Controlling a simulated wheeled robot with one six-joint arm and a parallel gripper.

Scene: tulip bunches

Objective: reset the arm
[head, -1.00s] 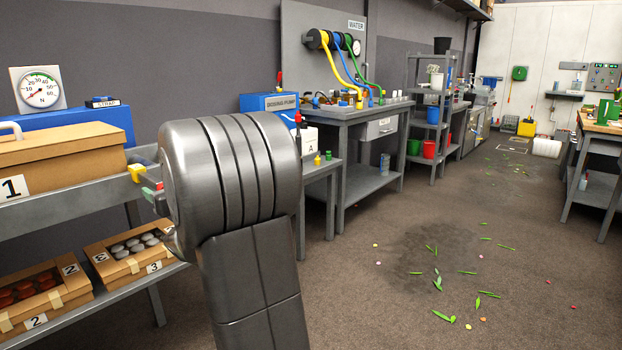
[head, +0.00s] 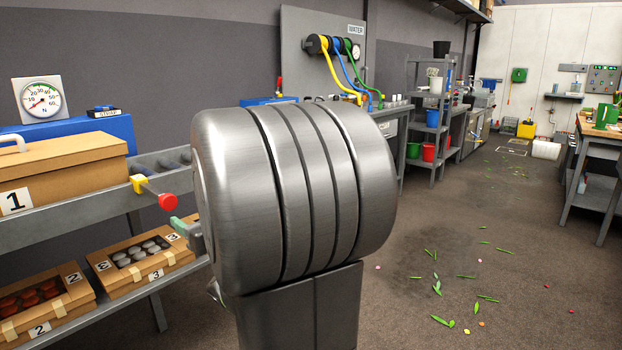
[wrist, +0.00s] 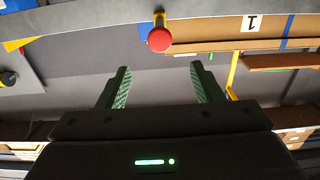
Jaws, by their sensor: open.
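My gripper (wrist: 160,90) shows in the wrist view with its two green-padded fingers spread apart and nothing between them. In that view a red round knob (wrist: 160,38) is beyond the fingertips, apart from them. In the head view my large grey arm link fills the middle and hides most of the gripper. The same red knob (head: 168,201) shows just left of my arm, on a rod from a yellow holder (head: 138,184) at the shelf edge.
A shelf unit at left bears a cardboard box marked 1 (head: 60,170), a blue box with a dial gauge (head: 42,98), and lower boxes 2 (head: 40,330) and 3 (head: 155,275). A workbench and grey rack (head: 430,150) stand behind. The floor at right is open, with scattered leaves (head: 440,320).

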